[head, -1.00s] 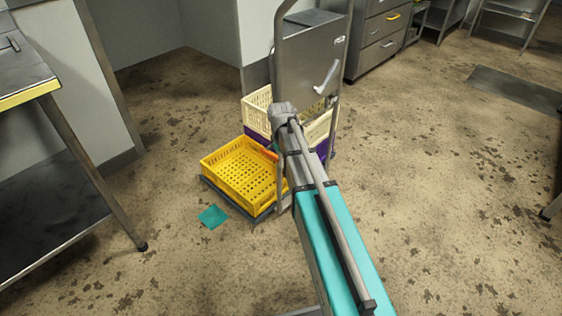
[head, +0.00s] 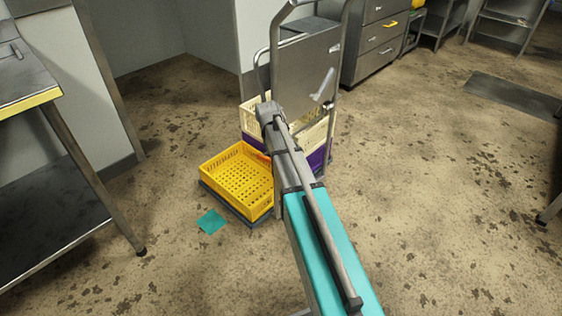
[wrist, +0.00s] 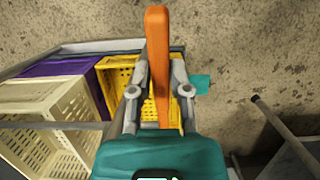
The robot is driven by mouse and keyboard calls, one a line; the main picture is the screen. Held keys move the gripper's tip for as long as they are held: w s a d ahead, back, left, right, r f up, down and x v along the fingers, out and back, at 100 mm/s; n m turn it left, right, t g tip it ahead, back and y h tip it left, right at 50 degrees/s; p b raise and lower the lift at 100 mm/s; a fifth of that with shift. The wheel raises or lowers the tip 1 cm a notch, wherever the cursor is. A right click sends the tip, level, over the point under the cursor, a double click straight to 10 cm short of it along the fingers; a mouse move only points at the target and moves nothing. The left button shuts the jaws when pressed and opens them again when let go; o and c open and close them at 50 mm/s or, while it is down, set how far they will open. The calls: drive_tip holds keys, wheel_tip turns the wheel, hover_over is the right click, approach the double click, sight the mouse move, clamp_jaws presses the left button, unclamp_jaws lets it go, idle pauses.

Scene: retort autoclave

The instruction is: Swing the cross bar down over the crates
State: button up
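An orange bar-like handle (wrist: 158,50) stands between the fingertips of my gripper (wrist: 158,75) in the wrist view. The fingers appear closed against both its sides. I take it to be the grip of the cross bar; how it joins the trolley is hidden. In the head view my wrist hides the gripper, and only a bit of orange shows by the crates. The yellow crate (head: 232,180) lies low on the trolley base. Cream crates (head: 312,138) stand behind it above a purple one (head: 318,158); the cream crate also shows in the wrist view (wrist: 42,105).
The trolley's upright metal panel and handle (head: 307,65) rise behind the crates. A bench (head: 30,95) stands at the left, with a teal square (head: 211,221) on the floor. Drawers (head: 385,38) stand at the back. The floor at right is open.

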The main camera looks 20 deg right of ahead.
drive_tip(key=o, duration=0.4)
